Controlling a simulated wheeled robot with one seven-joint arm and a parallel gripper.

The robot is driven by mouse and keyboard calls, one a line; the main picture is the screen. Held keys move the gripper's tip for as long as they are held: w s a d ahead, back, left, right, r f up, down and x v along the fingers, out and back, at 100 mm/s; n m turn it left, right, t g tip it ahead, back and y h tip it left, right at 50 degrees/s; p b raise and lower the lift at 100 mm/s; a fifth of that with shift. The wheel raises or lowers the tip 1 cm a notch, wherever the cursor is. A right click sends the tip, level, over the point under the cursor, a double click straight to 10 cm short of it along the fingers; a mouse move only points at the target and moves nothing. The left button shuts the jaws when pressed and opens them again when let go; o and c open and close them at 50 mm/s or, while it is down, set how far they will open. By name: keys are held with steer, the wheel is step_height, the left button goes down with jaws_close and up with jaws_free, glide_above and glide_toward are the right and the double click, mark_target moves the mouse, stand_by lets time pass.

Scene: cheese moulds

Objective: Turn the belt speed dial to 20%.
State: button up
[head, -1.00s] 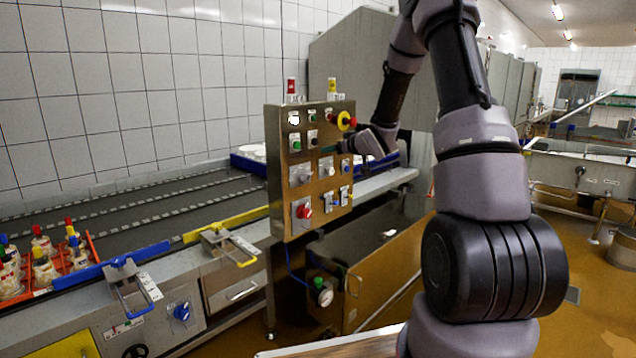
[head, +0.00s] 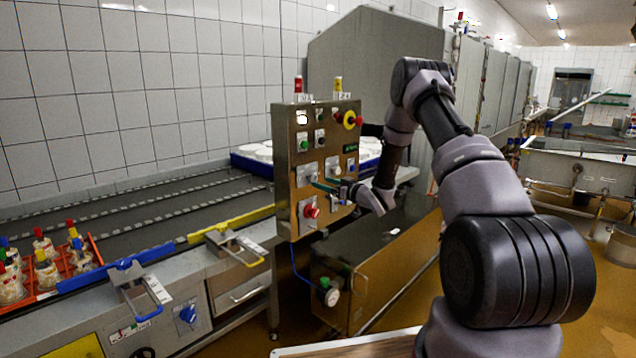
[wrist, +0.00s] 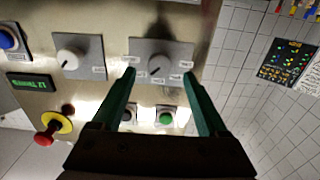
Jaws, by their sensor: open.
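The steel control panel (head: 284,205) stands beside the conveyor. In the wrist view, a grey dial (wrist: 157,65) on a square plate faces me between my fingertips; a second, paler dial (wrist: 72,57) is to its left. Both have small labels I cannot read, so I cannot tell which is belt speed or its setting. The first dial's knob (head: 307,172) also shows at the panel's left side in the head view. My gripper (wrist: 162,74) is open, its two green fingers reaching toward either side of the dial, with no contact visible. It also shows before the panel in the head view (head: 328,186).
Close by are a green button (wrist: 167,118), a black button (wrist: 128,112), a red emergency stop on yellow (wrist: 48,130), a green-lit display (wrist: 30,83) and a blue button (wrist: 8,40). A red knob (head: 311,211) sits lower on the panel. The conveyor belt (head: 130,215) runs left.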

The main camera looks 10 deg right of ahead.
mark_target(311, 178)
steer(key=shift+x, duration=1.95)
jaws_close()
